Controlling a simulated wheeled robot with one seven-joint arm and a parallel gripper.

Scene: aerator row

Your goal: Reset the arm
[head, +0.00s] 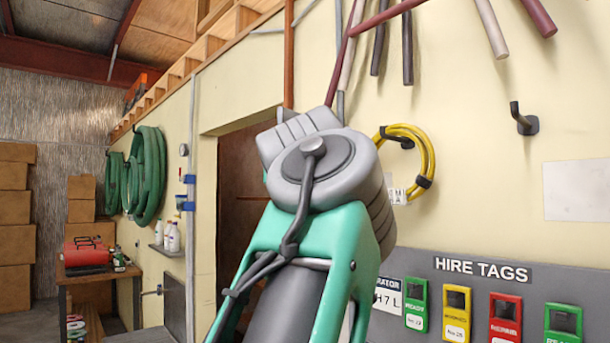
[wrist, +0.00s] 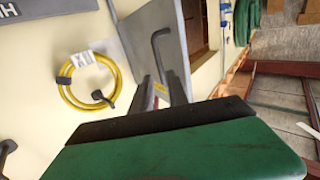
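My arm rises large in the middle of the head view, with a teal link and a grey rounded joint crossed by a dark cable. It is bent and raised in front of the wall. My gripper's end is not visible in the head view. In the wrist view my gripper (wrist: 163,88) shows two dark fingers beyond a green body with a black edge. The fingers are apart with a gap between them, and I see nothing held. A grey panel with a bent black bar (wrist: 162,52) shows beyond the fingertips; I cannot tell its distance.
A yellow cable coil (head: 408,160) hangs on the wall, with a black hook (head: 523,119) to its right. A grey hire tags board (head: 435,268) holds red and green tags. Green hoses (head: 147,175), a workbench (head: 95,273) and stacked boxes (head: 14,205) stand left. The doorway is partly hidden.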

